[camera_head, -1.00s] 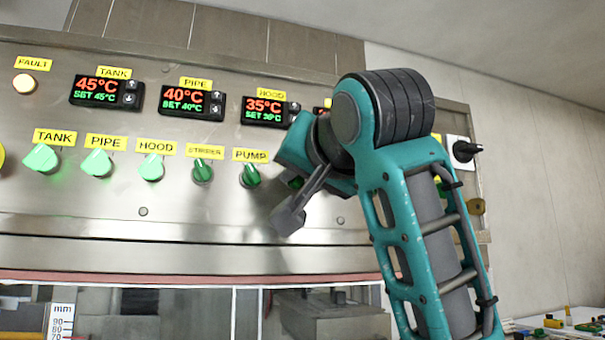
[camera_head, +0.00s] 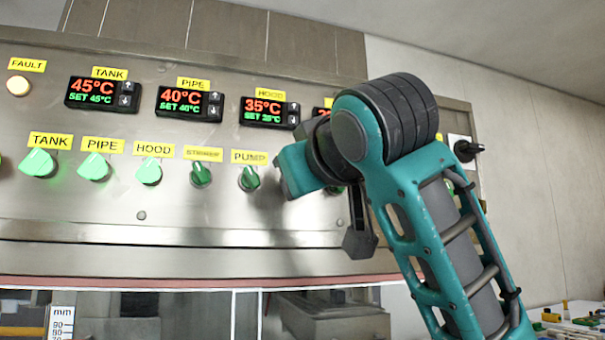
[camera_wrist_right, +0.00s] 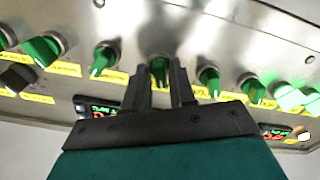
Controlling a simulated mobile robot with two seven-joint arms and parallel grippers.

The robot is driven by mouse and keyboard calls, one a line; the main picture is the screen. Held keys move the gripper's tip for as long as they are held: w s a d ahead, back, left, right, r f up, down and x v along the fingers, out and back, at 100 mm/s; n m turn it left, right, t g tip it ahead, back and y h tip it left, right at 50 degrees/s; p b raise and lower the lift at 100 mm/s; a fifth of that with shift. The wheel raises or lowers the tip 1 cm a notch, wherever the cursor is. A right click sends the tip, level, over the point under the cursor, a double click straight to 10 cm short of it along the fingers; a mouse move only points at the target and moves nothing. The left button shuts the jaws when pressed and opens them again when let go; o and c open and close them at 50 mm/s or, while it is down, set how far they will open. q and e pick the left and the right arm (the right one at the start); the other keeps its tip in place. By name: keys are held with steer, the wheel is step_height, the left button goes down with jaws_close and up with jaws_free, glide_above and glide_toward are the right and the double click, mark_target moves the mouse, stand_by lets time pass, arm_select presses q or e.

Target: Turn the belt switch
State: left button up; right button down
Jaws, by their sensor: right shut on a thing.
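My right gripper (camera_wrist_right: 161,85) is shut on a green rotary switch (camera_wrist_right: 159,66) on the steel control panel (camera_head: 100,212). In the wrist view, one dark finger lies on each side of the knob. The knob stands roughly upright between them. In the head view, my teal wrist hides most of this switch and its label. It is the one just right of the PUMP switch (camera_head: 249,178). I cannot read a BELT label in either view. My left gripper is not in view.
Green TANK (camera_head: 38,163), PIPE (camera_head: 94,166), HOOD (camera_head: 149,171) and STIRRER (camera_head: 201,174) switches line the panel to the left. Temperature displays (camera_head: 189,103) sit above them. A black knob (camera_head: 467,151) sticks out at the right. Neighbouring switches are close to my fingers.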

steer(key=shift+r+n, duration=0.1)
steer(key=shift+n, duration=0.5)
steer(key=c, duration=1.2)
jaws_free()
steer(key=shift+o, duration=0.2)
steer(key=shift+s, duration=0.15)
steer(key=b+v, duration=0.2)
steer(key=v, duration=1)
steer(key=shift+s+d+b, duration=0.2)
steer(key=shift+s+b, duration=0.15)
steer(key=shift+w, duration=0.1)
